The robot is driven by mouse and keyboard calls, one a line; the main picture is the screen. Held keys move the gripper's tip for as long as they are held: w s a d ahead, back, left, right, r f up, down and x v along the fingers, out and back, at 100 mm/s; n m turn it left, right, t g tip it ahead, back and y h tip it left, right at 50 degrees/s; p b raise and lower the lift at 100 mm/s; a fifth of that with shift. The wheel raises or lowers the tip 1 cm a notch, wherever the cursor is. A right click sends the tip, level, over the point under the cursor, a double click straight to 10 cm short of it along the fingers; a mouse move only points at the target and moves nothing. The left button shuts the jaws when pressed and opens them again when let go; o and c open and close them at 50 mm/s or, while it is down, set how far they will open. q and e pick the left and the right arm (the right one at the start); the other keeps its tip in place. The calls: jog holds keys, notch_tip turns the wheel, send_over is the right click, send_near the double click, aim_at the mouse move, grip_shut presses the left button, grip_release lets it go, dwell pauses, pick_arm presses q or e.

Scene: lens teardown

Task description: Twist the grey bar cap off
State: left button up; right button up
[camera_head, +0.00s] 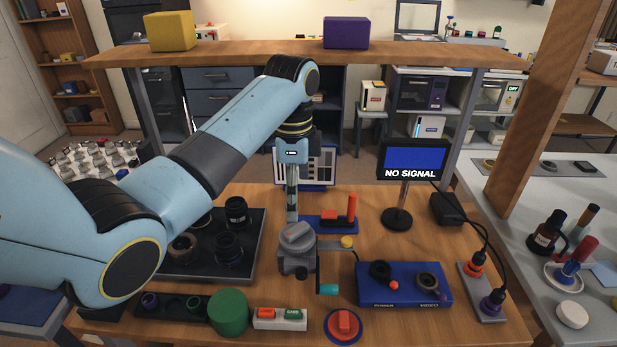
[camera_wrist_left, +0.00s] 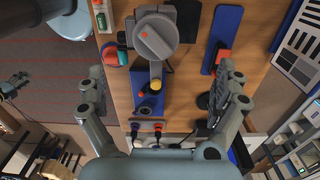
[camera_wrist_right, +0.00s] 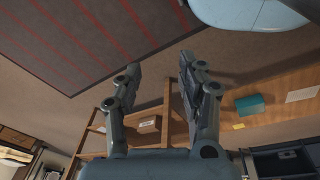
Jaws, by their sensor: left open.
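The grey bar cap (camera_head: 297,236) is round with a raised bar across its top. It sits on a grey holder on the wooden table, near the middle of the head view. In the left wrist view the cap (camera_wrist_left: 156,37) shows at the top, beyond the fingertips. My left gripper (camera_head: 292,214) points down just behind the cap in the head view, apart from it. In its wrist view the left gripper (camera_wrist_left: 162,68) is open, with nothing between its fingers. My right gripper (camera_wrist_right: 160,64) is open and empty, away from the table, and outside the head view.
A black tray (camera_head: 165,270) with dark lens parts lies left of the holder. A blue stand with an orange part (camera_head: 330,216) is behind it. A blue box (camera_head: 445,285) and a red knob (camera_head: 343,325) stand right and front. A green cylinder (camera_head: 228,312) stands front left.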

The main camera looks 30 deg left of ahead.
aim_at(294, 229)
pick_arm(q)
jog(key=shift+s+f, duration=0.7)
jog(key=shift+f, duration=0.15)
notch_tip(294, 229, down, 3)
jog(key=shift+w+d+f, duration=0.1)
jog(key=shift+f, duration=0.1)
notch_tip(294, 229, down, 5)
jog(key=shift+w+r, duration=0.1)
jog(key=c, duration=1.3)
jog(key=shift+o, duration=0.2)
jog(key=shift+n+p, duration=0.85)
jog(key=shift+n, duration=0.55)
pick_arm(e)
jog(key=s, duration=0.1)
jog(key=s+r, duration=0.1)
jog(key=s, duration=0.2)
jog(key=shift+d+r, duration=0.1)
jog(key=shift+r, duration=0.3)
